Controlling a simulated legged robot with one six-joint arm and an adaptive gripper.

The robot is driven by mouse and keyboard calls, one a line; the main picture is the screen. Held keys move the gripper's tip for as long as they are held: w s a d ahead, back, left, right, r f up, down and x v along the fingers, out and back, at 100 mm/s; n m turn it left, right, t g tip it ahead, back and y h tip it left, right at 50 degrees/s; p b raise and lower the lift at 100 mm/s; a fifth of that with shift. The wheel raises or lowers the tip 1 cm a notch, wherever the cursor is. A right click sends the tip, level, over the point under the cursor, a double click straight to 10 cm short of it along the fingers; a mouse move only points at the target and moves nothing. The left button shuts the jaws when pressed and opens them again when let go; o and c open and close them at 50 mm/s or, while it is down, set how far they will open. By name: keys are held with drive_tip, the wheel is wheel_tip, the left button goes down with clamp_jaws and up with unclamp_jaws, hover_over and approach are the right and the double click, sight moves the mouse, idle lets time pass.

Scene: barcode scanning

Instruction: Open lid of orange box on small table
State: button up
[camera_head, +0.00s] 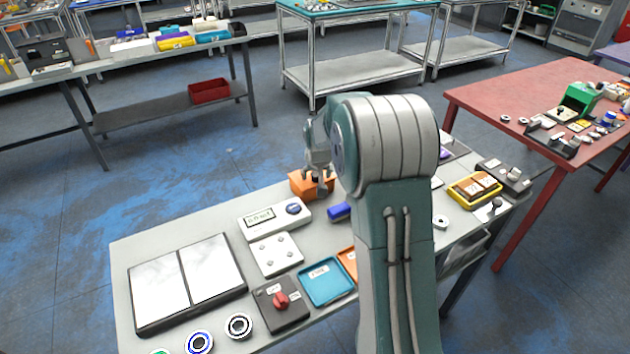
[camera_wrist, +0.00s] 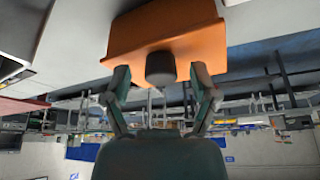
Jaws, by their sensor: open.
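The orange box (camera_head: 298,184) stands near the far edge of the small grey table (camera_head: 130,262), partly hidden behind my arm in the head view. In the wrist view the orange box (camera_wrist: 165,28) fills the top middle, with a dark round knob (camera_wrist: 160,68) on its near side. My gripper (camera_wrist: 161,88) is open, its two fingers on either side of the knob and apart from it, as far as the view shows. In the head view my gripper (camera_head: 320,185) is at the box, and its fingertips are small there.
A white device with a display (camera_head: 275,216), a blue object (camera_head: 339,212) and a white plate (camera_head: 275,255) lie near the box. A two-panel dark-framed board (camera_head: 187,283) lies at the left. A red table (camera_head: 500,97) stands at the right. Open floor lies beyond the small table.

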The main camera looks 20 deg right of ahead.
drive_tip(key=a+v, duration=0.1)
drive_tip(key=v, duration=1.1)
drive_tip(key=s+a+r+n, duration=0.1)
drive_tip(key=s+a+r, duration=0.2)
drive_tip(key=s, duration=0.4)
drive_tip(key=s+a+r, duration=0.3)
drive_tip(key=s+a, duration=0.1)
drive_tip(key=s, duration=0.3)
drive_tip(key=shift+a+r+n+t+y, duration=0.3)
drive_tip(key=shift+a+r+n, duration=0.1)
drive_tip(key=w+d+f+m+g+h, duration=0.1)
drive_tip(key=w+d+f+m, duration=0.25)
drive_tip(key=w, duration=0.45)
drive_tip(key=w+d+f+m+g+h, duration=0.1)
drive_tip(key=w+d+f+m, duration=0.25)
drive_tip(key=w, duration=0.35)
drive_tip(key=shift+n, duration=0.4)
drive_tip(key=x, duration=1.1)
drive_tip(key=shift+w+d+f, duration=0.2)
drive_tip(key=shift+w+f, duration=0.05)
drive_tip(key=shift+w, duration=0.2)
